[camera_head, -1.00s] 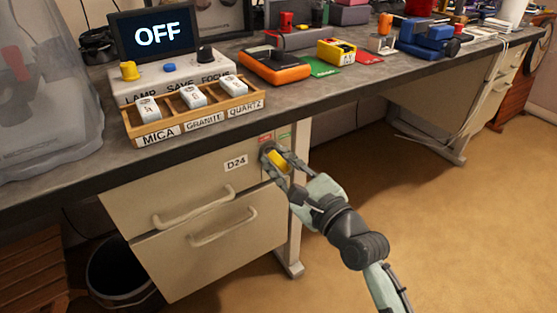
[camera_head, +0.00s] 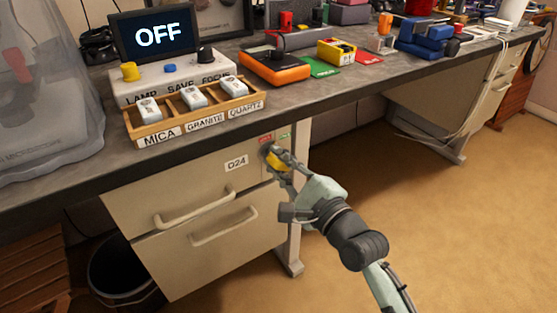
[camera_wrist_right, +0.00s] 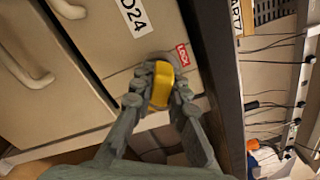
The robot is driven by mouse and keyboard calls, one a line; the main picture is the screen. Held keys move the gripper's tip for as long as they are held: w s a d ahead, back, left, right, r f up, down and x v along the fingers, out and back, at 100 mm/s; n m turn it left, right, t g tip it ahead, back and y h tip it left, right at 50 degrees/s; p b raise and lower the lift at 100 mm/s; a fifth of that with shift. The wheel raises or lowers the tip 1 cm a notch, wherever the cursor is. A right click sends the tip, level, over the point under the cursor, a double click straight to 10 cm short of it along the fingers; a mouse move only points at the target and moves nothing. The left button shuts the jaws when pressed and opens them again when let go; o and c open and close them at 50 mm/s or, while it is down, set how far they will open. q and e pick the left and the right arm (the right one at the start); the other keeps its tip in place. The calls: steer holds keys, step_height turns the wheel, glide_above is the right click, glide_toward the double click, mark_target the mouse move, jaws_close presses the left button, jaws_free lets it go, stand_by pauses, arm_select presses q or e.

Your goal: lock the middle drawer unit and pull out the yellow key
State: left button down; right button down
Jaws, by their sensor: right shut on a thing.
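The fingers hide the keyhole, so I cannot tell how deep the key sits. A red LOCK label (camera_wrist_right: 182,55) is beside the key; a green label (camera_head: 284,136) shows above it. My left gripper is not in view.
The bench top (camera_head: 300,98) overhangs close above my right gripper. On it stand a sample rack (camera_head: 205,122), a display reading OFF (camera_head: 158,37) and an orange device (camera_head: 275,68). A bin (camera_head: 120,270) stands lower left. The floor at right is clear.

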mark_target(285, 168)
steer(key=shift+n, duration=1)
steer(key=n, duration=0.3)
steer(key=shift+n, duration=0.7)
steer(key=shift+v, duration=2.1)
steer(key=shift+s+d, duration=0.1)
steer(key=shift+s, duration=0.05)
steer(key=shift+v, duration=2.5)
